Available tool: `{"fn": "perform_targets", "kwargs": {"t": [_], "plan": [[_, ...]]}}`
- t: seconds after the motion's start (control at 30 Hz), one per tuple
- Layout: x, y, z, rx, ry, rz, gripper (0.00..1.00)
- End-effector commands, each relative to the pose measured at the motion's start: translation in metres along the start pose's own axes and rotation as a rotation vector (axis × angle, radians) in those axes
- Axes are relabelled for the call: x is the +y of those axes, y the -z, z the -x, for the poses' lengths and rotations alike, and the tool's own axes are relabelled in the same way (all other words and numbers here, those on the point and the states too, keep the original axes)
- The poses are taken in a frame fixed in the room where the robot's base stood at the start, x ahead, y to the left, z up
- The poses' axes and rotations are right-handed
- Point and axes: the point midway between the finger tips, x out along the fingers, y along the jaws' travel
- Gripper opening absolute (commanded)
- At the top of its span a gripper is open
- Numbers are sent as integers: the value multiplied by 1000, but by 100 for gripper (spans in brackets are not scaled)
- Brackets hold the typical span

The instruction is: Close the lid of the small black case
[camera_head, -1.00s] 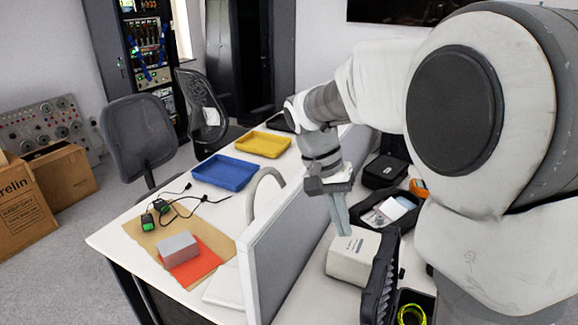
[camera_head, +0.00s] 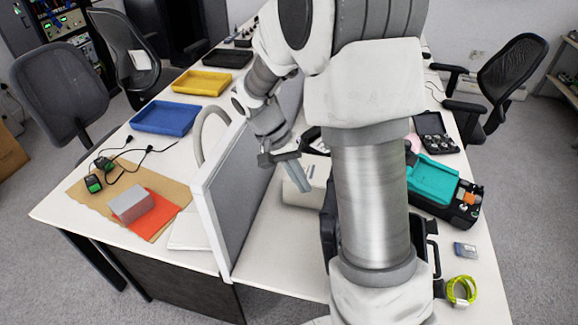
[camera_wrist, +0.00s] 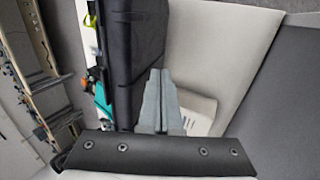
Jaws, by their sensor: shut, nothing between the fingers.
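A small black case (camera_head: 436,140) lies at the right back of the desk in the head view. Its lid stands open and round pieces sit in its tray. A larger black case (camera_head: 329,215) stands partly hidden behind my arm, with an upright dark panel at its left. I cannot tell for sure which is the task's case. My gripper (camera_head: 301,186) is shut and empty, pointing down over a white box (camera_head: 303,186). In the wrist view its fingers (camera_wrist: 162,100) are together, and a black panel (camera_wrist: 132,50) is close beyond them, to the left.
A grey partition (camera_head: 238,190) stands left of my gripper. A teal-topped device (camera_head: 435,183), a yellow-green ring (camera_head: 461,290) and a small grey box (camera_head: 465,250) lie on the right of the desk. Blue (camera_head: 166,117) and yellow (camera_head: 202,82) trays are beyond the partition.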

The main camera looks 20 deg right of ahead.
Motion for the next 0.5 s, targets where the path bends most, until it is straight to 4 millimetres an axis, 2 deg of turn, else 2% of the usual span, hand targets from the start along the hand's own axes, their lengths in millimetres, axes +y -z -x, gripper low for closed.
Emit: {"fn": "perform_targets", "kwargs": {"t": [0.03,0.2,0.5], "plan": [[10,0,1,2,2,-5,0],[24,0,-4,1,2,-3,0],[28,0,-6,2,2,-1,0]]}}
